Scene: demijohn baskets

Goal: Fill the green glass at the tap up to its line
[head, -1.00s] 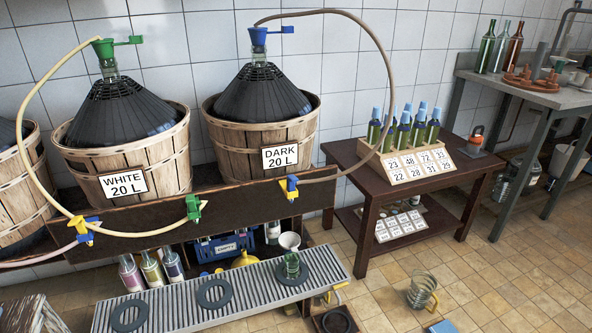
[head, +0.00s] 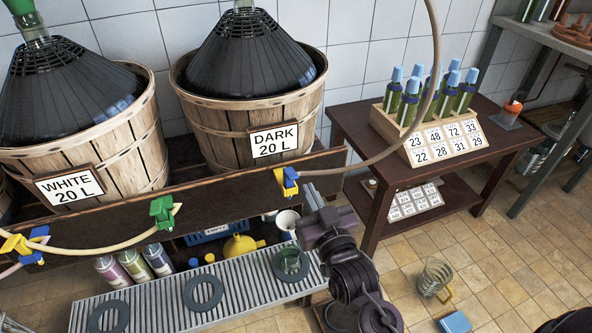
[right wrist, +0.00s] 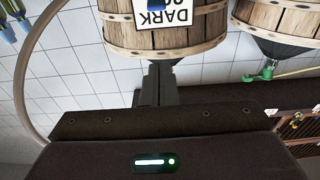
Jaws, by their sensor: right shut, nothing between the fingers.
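The blue-and-yellow tap (head: 287,182) is on the wooden rail below the DARK basket (head: 222,128), above the glass. The green tap (head: 162,211) is further left, below the WHITE basket (head: 122,152). My right gripper (head: 309,190) is shut and empty, just right of the blue-and-yellow tap. In the right wrist view its fingers (right wrist: 159,82) are together, pointing toward the DARK basket. My left gripper is out of view.
A yellow-and-blue tap (head: 28,244) is at the far left of the rail. Dark rings (head: 203,293) lie on the grate (head: 160,312). A bottle rack (head: 430,140) stands on the brown table (head: 350,112). A clear jug (head: 435,277) and blue block (head: 455,322) are on the floor.

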